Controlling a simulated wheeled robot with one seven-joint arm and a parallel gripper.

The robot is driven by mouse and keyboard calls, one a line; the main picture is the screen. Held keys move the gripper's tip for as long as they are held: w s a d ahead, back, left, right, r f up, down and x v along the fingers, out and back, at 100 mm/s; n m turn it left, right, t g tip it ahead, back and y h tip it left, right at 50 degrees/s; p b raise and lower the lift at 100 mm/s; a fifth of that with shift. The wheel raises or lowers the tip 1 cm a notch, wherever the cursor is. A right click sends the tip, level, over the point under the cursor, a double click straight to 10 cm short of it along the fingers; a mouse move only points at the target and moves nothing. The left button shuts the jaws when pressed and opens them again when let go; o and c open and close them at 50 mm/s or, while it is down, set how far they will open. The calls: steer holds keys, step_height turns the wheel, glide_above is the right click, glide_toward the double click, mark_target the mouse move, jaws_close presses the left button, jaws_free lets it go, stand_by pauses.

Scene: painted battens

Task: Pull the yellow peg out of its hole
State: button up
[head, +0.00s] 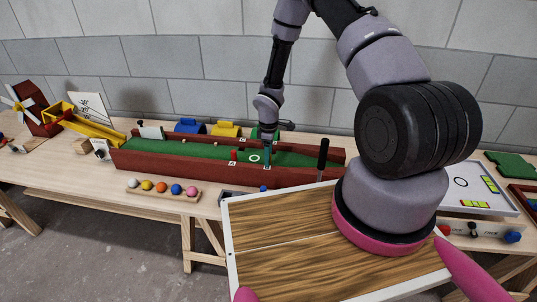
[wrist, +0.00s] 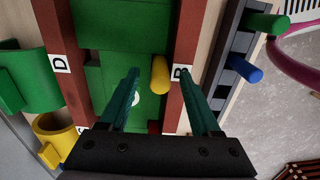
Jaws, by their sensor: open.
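The yellow peg (wrist: 160,75) stands in the green bed (wrist: 115,25) of a long red-walled trough in the wrist view. Its hole is hidden beneath it. My gripper (wrist: 159,80) is open, with a teal finger on either side of the peg in the picture. The peg appears nearer the right finger, by the wall marked B, and I see no clear contact. In the head view my gripper (head: 267,155) is over the trough (head: 190,168), and I cannot make out the yellow peg there.
A dark rack with a green peg (wrist: 270,22) and a blue peg (wrist: 243,68) lies beyond the right wall. Green and yellow hollow pieces (wrist: 55,130) stand beyond the left wall. A tray of coloured balls (head: 162,190) sits in front of the trough.

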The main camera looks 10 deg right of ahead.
jaws_close()
steer(key=c, duration=0.9)
jaws_free()
jaws_close()
steer(key=shift+r, duration=2.5)
steer(key=shift+r, duration=1.55)
